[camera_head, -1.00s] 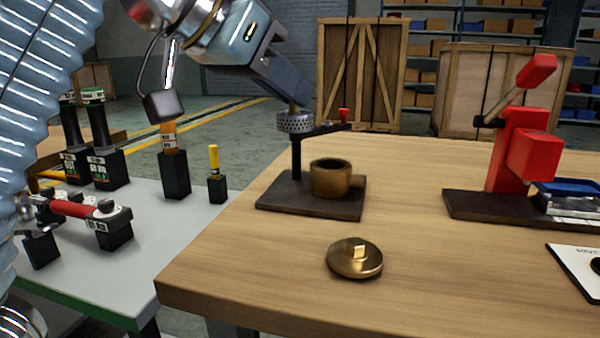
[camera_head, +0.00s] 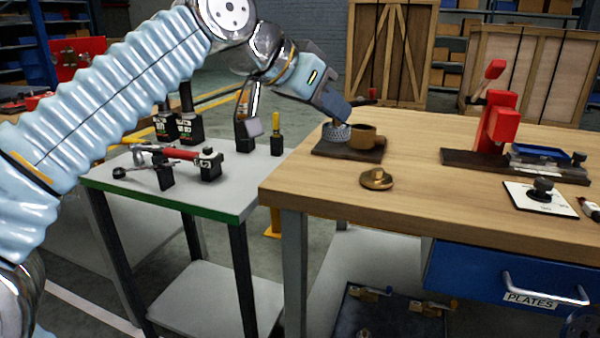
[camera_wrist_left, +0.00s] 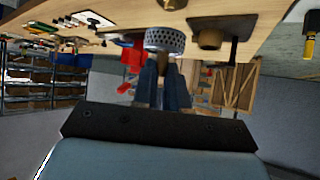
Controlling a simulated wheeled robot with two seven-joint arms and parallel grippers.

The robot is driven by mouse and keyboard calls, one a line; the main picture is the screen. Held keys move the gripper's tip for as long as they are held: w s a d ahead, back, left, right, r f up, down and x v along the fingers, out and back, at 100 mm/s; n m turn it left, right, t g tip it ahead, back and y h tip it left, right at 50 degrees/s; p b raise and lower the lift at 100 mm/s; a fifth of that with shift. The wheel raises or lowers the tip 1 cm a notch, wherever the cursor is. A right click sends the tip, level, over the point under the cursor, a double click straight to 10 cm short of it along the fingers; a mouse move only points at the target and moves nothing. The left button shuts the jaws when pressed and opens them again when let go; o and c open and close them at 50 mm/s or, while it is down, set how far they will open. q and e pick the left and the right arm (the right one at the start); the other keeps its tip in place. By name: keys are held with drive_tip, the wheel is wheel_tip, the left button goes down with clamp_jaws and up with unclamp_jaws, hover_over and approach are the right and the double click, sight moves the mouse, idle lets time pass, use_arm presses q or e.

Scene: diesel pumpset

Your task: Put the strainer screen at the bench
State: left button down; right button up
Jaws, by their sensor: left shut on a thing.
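The strainer screen (camera_head: 337,132) is a short silver perforated ring. My left gripper (camera_head: 338,121) comes from above and is shut on it. In the left wrist view the gripper's two fingers (camera_wrist_left: 163,72) meet at the screen (camera_wrist_left: 165,40), with the bench (camera_wrist_left: 135,12) upside down behind it. In the head view the screen shows just left of the brass cup (camera_head: 364,137), over the dark base plate (camera_head: 345,153) on the wooden bench (camera_head: 440,190). I cannot tell whether it touches the plate. A round brass cap (camera_head: 376,180) lies in front. My right gripper is not in view.
A red press (camera_head: 497,125) stands on a dark board at the right. A white card with a black knob (camera_head: 541,190) lies near the front right. A grey side table (camera_head: 215,195) at the left holds tools. Bare wood lies between cap and press.

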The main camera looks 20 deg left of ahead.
use_arm(q)
drive_tip(key=w+a+f, duration=0.1)
drive_tip(key=w+f, duration=0.1)
drive_tip(key=w, duration=0.1)
drive_tip(key=w+a+f, duration=0.2)
drive_tip(key=w+f, duration=0.1)
drive_tip(key=w, duration=0.1)
drive_tip(key=w+a+f, duration=0.2)
drive_tip(key=w+f, duration=0.1)
drive_tip(key=shift+w+f+b, duration=0.15)
drive_tip(key=shift+w+b, duration=0.2)
drive_tip(key=shift+w+a+f+b, duration=0.1)
drive_tip(key=shift+w+f+b, duration=0.2)
drive_tip(key=shift+f, duration=0.8)
drive_tip(key=shift+w+a+f+b, duration=0.15)
drive_tip(key=shift+w+f, duration=0.1)
drive_tip(key=shift+f, duration=0.8)
drive_tip(key=shift+f, duration=0.2)
drive_tip(key=c, duration=1.2)
unclamp_jaws()
drive_tip(key=shift+o, duration=0.2)
drive_tip(key=shift+r, duration=0.1)
